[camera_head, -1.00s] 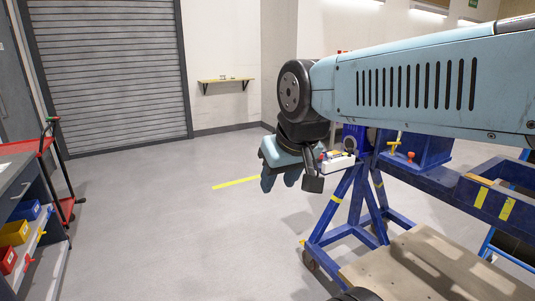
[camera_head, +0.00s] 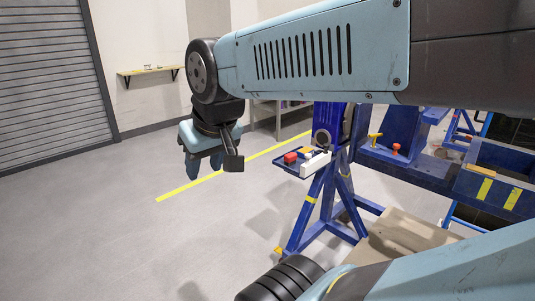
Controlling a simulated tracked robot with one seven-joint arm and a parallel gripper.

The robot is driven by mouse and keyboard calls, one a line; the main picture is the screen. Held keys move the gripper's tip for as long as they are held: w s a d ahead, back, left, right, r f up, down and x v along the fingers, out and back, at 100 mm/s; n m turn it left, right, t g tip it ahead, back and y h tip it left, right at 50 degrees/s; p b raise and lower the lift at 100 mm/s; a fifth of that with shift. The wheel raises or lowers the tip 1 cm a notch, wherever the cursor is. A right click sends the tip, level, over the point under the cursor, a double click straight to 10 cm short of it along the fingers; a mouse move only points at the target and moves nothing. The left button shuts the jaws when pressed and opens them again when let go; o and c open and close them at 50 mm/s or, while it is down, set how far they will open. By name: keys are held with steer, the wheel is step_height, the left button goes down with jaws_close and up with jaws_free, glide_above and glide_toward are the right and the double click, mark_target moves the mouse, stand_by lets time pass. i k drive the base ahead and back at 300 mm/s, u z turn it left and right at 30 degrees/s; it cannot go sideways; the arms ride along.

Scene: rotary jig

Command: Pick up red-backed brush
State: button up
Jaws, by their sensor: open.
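A small blue tray (camera_head: 284,163) sticks out from the blue jig stand. A small red item (camera_head: 290,157) lies on it, possibly the red-backed brush, but it is too small to be sure. My gripper (camera_head: 204,168) hangs from the arm's end, fingers pointing down, open with nothing seen between them. It appears to the left of the tray in the picture, apart from it and over open floor.
A white box (camera_head: 315,164) and an orange-yellow item (camera_head: 304,151) sit beside the red item. The blue jig frame (camera_head: 405,155) with yellow and red knobs extends right. A wall shelf (camera_head: 150,70) is at the back. Grey floor at left is clear.

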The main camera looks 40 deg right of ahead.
mark_target(290, 158)
steer(key=z, duration=0.4)
steer(key=i, duration=1)
steer(key=z, duration=0.65)
steer(key=k, duration=0.65)
steer(key=z, duration=0.2)
steer(key=i, duration=0.75)
steer(key=u, duration=0.15)
